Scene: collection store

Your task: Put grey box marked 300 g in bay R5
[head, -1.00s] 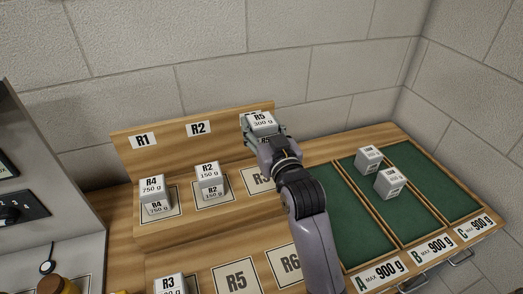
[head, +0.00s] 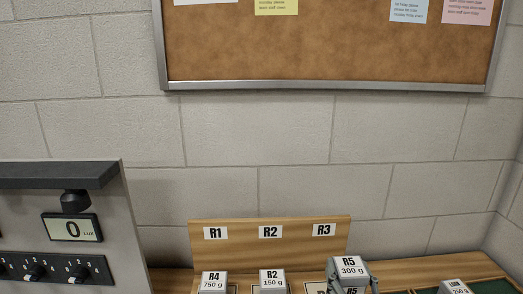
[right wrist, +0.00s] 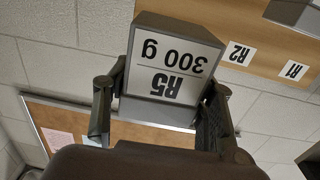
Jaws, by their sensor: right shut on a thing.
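The grey box marked R5 300 g (head: 348,267) is at the bottom of the head view, right of the R2 box. In the right wrist view the same box (right wrist: 172,62) shows upside down between the two fingers. My right gripper (right wrist: 163,105) is shut on it, one finger on each side. In the head view only a little of the right gripper (head: 369,278) shows beside the box. My left gripper is not in view.
The R4 750 g box (head: 214,282) and R2 150 g box (head: 272,281) stand left of the held box. A wooden back board (head: 290,243) with labels R1 to R3 rises behind. A grey box (head: 455,287) is at right. A light meter panel (head: 72,228) stands at left.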

